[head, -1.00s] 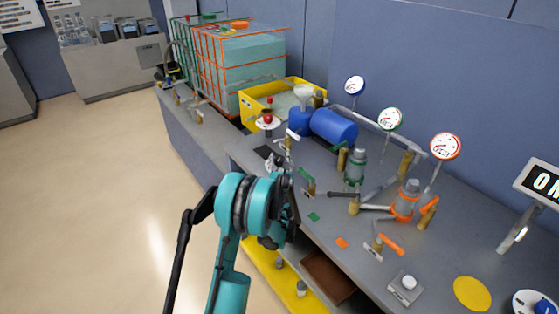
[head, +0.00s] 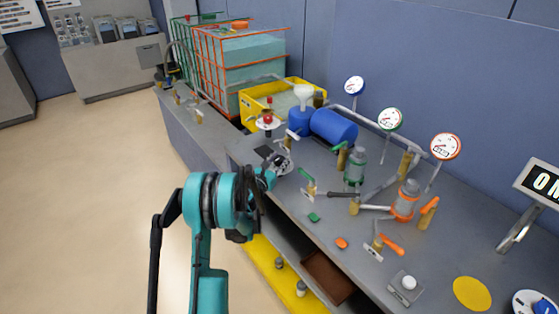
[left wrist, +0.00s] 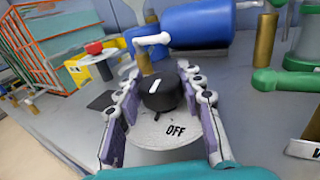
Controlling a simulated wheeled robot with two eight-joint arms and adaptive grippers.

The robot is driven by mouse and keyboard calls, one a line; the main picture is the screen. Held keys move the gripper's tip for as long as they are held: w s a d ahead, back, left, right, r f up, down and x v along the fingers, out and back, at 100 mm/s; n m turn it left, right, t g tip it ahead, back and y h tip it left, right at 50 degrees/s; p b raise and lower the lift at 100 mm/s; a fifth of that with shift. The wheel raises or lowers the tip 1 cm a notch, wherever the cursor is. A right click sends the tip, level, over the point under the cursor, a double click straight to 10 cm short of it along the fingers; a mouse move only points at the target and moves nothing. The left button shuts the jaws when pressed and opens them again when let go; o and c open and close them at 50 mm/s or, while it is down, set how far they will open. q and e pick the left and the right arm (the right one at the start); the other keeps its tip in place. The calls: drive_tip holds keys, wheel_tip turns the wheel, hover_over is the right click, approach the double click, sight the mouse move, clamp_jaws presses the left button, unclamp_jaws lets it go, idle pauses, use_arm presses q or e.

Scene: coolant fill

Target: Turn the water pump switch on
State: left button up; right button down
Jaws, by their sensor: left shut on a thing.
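The switch is a black knob (left wrist: 161,92) with a white pointer mark, on a round grey plate (left wrist: 150,133) lettered OFF. The mark points away from the OFF lettering, toward the far side of the plate. My left gripper (left wrist: 160,85) has its two fingers on either side of the knob and is shut on it. In the head view my left gripper (head: 279,163) is at the front edge of the bench, over the plate, and hides most of the knob. My right gripper is in no view.
A blue tank (head: 333,127) with a white funnel (head: 303,95) stands behind the switch. A red button (head: 268,119) is to its left. Valves and pipes with a green handle (head: 307,174) are to its right on the grey bench.

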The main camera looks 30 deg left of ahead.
use_arm(q)
drive_tip(key=m+h, duration=0.2)
drive_tip(key=h, duration=0.2)
drive_tip(key=m+g+h, duration=0.1)
drive_tip(key=m+h, duration=0.2)
drive_tip(key=h, duration=0.1)
drive_tip(key=shift+a+m+h, duration=0.15)
drive_tip(key=shift+m+h, duration=0.15)
drive_tip(key=shift+m+g+h, duration=2.2)
drive_tip(key=shift+m+h, duration=0.1)
drive_tip(key=shift+h, duration=0.7)
drive_tip(key=o, duration=1.2)
drive_tip(key=v, duration=1.1)
drive_tip(key=shift+s+a, duration=0.2)
drive_tip(key=shift+a, duration=0.1)
